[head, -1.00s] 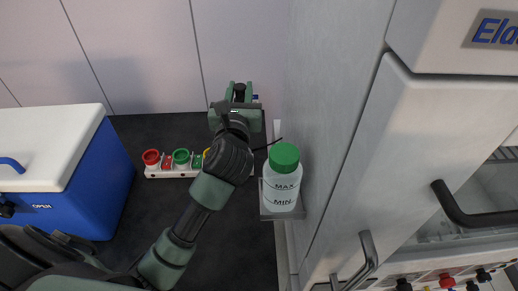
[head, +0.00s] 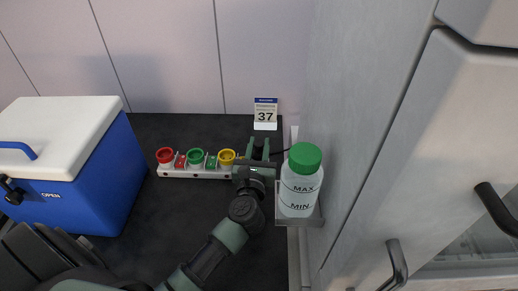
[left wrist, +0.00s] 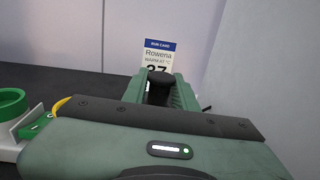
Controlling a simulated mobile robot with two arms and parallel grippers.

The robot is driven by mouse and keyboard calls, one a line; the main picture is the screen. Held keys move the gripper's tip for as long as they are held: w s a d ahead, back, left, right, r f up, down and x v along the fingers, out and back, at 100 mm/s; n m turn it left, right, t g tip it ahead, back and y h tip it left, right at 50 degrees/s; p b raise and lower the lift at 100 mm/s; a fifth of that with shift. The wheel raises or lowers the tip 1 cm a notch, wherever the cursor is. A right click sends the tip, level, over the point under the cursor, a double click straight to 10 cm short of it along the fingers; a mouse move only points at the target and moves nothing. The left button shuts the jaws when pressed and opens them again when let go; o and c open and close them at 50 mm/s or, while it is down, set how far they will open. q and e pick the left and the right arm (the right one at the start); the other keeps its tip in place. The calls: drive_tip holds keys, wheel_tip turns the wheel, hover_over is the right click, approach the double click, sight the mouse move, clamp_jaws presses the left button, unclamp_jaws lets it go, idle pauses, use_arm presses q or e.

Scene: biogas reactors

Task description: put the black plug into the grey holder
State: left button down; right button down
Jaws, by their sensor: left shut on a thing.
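My left gripper (head: 258,151) is at the right end of the light rack, beside the bottle. Its fingers are shut on the black plug, whose rounded dark top shows between them in the left wrist view (left wrist: 160,80). The plug's lower part is hidden by the gripper. A thin dark cable runs right from near the fingers. No empty grey holder can be made out clearly; the rack's right end is covered by my gripper. A grey bracket (head: 311,219) on the machine's side carries a white bottle (head: 300,190) with a green cap. My right gripper is out of view.
The light rack (head: 180,173) carries red (head: 165,156), green (head: 195,157) and yellow (head: 227,157) round cups. A card marked 37 (head: 265,113) stands behind the gripper. A blue cool box (head: 95,185) is at left, the grey machine (head: 370,120) at right. Dark bench between is mostly clear.

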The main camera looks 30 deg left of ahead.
use_arm(q)
drive_tip(key=shift+f, duration=0.15)
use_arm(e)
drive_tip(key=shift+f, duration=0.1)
use_arm(q)
drive_tip(key=shift+f, duration=0.35)
drive_tip(key=c, duration=1.1)
unclamp_jaws()
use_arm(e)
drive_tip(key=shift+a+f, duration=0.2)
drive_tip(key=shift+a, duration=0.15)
use_arm(q)
drive_tip(key=shift+r, duration=0.1)
